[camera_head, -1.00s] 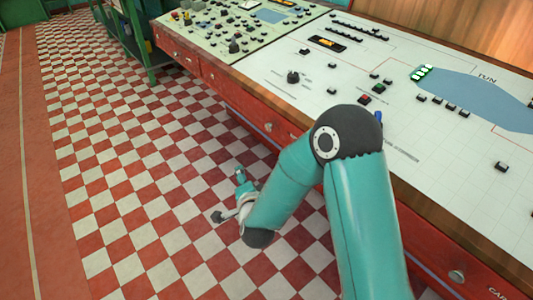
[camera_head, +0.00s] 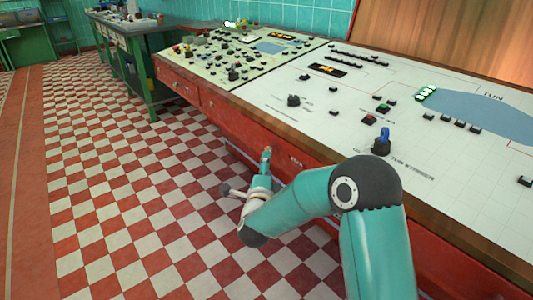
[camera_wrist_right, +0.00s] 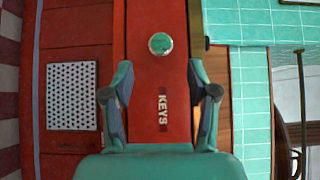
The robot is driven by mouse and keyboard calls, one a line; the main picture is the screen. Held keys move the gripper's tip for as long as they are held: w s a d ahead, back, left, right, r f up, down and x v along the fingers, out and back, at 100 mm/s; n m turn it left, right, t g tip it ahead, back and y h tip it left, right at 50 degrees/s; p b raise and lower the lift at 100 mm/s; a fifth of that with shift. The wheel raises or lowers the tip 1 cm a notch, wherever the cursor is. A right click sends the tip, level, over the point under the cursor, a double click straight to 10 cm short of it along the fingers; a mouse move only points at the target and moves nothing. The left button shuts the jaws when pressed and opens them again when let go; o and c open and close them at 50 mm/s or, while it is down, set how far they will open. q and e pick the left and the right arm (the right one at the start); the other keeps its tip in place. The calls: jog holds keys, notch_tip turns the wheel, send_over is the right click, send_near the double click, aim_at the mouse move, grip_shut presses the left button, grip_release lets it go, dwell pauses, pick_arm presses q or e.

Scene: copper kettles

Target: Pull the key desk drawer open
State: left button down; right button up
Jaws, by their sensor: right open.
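The key drawer is a red front (camera_wrist_right: 160,75) with a white KEYS label and a round metal knob (camera_wrist_right: 159,43) in the right wrist view. It looks flush with the red desk front. In the head view, part of the drawer front (camera_head: 297,162) with a small pale mark shows just right of my right gripper (camera_head: 266,152); the knob seems hidden behind that gripper. In the right wrist view, my right gripper (camera_wrist_right: 160,70) is open, its fingers on either side of the drawer's middle line. The knob lies ahead between them, untouched. My left gripper is out of view.
The control desk (camera_head: 310,110) has a white top with switches and a wooden front edge. Another drawer (camera_head: 180,86) is farther left. A perforated panel (camera_wrist_right: 72,96) shows beside the drawer. The checkered floor (camera_head: 130,200) before the desk is clear.

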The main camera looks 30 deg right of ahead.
jog(key=x, duration=0.8)
jog(key=shift+c, duration=0.2)
